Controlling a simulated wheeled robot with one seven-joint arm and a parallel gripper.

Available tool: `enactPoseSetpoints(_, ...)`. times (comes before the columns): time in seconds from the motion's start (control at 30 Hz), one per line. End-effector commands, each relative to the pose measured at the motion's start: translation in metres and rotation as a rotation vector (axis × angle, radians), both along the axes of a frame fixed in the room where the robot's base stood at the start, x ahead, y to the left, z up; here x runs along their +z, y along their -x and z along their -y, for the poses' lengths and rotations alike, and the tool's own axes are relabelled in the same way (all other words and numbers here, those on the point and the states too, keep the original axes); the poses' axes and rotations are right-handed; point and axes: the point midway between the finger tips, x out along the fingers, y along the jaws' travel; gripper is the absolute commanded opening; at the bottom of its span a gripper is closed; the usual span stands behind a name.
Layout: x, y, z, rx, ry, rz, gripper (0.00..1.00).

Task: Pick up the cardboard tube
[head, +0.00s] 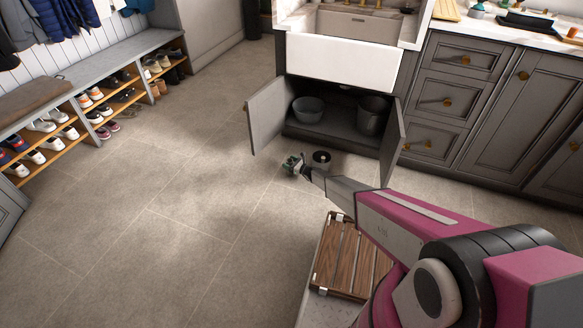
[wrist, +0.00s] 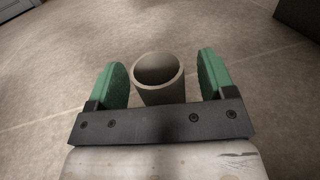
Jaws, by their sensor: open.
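The cardboard tube (wrist: 160,95) is a hollow grey-beige cylinder, with its open end facing the wrist camera. In the wrist view it shows between the two green fingers of my gripper (wrist: 161,80), with a gap on each side. Its lower part is hidden behind the dark gripper bar. My gripper is open and holds nothing. In the head view my gripper (head: 293,163) is low over the floor in front of the open sink cabinet.
The sink cabinet's open doors (head: 282,112) flank a bowl (head: 308,109) and a bucket (head: 371,115). A wooden slatted rack (head: 345,262) is at lower centre. A shoe bench (head: 93,68) lines the left. The floor (head: 160,215) between is clear.

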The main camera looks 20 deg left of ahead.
Motion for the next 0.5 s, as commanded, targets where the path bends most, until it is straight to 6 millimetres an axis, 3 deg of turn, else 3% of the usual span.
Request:
enactPoseSetpoints(0.1,-0.0008,0.0007,-0.0149,-0.001,0.001,0.000,0.76)
enactPoseSetpoints(0.33,-0.0002,0.0009,-0.0165,-0.002,0.000,-0.001,0.76)
enactPoseSetpoints(0.37,-0.0002,0.0008,-0.0165,-0.002,0.000,0.000,0.69)
enactPoseSetpoints(0.5,-0.0001,0.0008,-0.0162,-0.002,0.000,0.000,0.24)
